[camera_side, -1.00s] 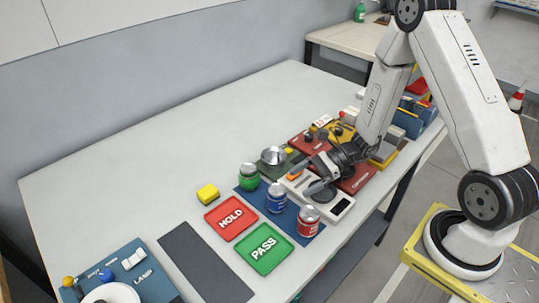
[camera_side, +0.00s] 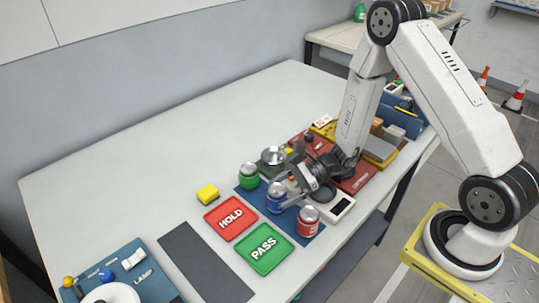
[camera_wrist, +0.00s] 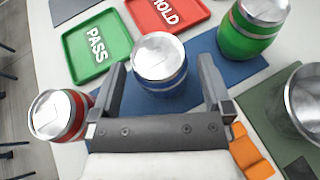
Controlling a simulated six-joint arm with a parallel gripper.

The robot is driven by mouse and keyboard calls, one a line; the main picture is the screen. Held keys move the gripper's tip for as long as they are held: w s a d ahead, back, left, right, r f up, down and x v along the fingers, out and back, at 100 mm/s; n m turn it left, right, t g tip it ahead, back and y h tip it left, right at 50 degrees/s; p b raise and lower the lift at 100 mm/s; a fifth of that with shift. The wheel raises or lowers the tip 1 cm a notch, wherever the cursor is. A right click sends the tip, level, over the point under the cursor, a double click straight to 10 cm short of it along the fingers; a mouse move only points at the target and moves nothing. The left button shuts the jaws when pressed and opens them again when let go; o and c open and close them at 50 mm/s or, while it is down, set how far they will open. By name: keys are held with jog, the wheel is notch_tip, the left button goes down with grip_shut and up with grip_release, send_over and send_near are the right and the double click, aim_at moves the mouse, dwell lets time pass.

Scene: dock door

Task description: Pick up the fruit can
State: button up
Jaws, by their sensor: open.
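Three cans stand upright on a blue mat (camera_side: 291,226): a green can (camera_side: 249,177), a blue can (camera_side: 274,201) and a red can (camera_side: 308,222). I cannot read which label says fruit. My gripper (camera_wrist: 162,74) is open, with its fingers on either side of the blue can (camera_wrist: 160,66) in the wrist view. The can sits between and slightly beyond the fingertips, and a gap shows on both sides. The red can (camera_wrist: 60,115) is left of the fingers, and the green can (camera_wrist: 252,28) is at upper right. My gripper partly covers the blue can in the side view.
A red HOLD tray (camera_side: 231,218) and a green PASS tray (camera_side: 264,249) lie left of the mat. A white scale (camera_side: 341,206) and a silver can (camera_side: 272,156) are close to my gripper. The table's back left is clear.

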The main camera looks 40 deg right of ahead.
aim_at(278, 189)
jog(key=shift+x, duration=0.8)
jog(key=c, duration=1.3)
jog(key=shift+r, duration=0.15)
jog(key=shift+r, duration=4.9)
